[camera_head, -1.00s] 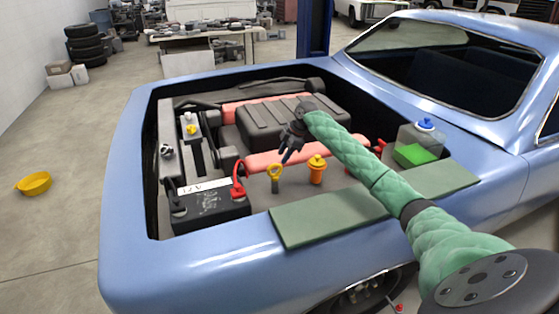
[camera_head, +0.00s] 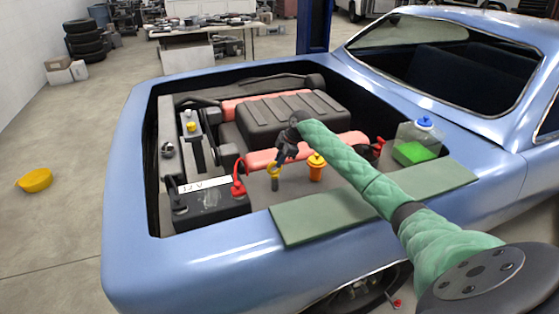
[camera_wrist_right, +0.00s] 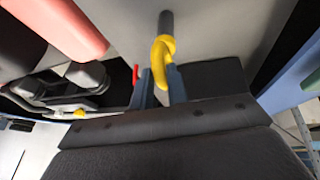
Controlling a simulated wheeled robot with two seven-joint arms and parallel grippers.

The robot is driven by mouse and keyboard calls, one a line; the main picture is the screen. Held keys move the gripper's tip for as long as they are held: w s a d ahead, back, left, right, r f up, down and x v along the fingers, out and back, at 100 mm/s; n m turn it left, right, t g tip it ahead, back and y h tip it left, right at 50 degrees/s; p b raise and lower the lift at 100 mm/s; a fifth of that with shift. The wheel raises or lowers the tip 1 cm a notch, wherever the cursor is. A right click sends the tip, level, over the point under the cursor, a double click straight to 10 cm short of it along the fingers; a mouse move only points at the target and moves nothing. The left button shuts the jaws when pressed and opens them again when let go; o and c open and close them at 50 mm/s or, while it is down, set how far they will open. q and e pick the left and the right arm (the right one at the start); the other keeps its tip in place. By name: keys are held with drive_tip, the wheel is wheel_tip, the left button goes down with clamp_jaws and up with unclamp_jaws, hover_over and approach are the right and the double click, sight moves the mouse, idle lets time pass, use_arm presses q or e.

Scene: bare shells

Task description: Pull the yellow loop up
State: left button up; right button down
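The yellow loop (camera_head: 273,170) stands on a dark stem in the engine bay, left of the orange cap. My right gripper (camera_head: 280,160) is right at it, coming down from above and partly covering it. In the right wrist view the yellow loop (camera_wrist_right: 161,55) sits at the tips of my right gripper (camera_wrist_right: 161,84). A gap shows between the two blue fingers, with the loop's lower part in it, close to the right finger. I cannot tell whether they touch. My left gripper is not in view.
The orange cap (camera_head: 316,168) is just right of the loop. The battery (camera_head: 208,205) with a red clamp (camera_head: 238,180) is to the left. A green mat (camera_head: 322,216) lies on the fender. A reservoir with green fluid (camera_head: 414,146) stands to the right.

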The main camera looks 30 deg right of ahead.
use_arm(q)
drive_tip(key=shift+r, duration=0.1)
use_arm(e)
drive_tip(key=shift+r, duration=0.15)
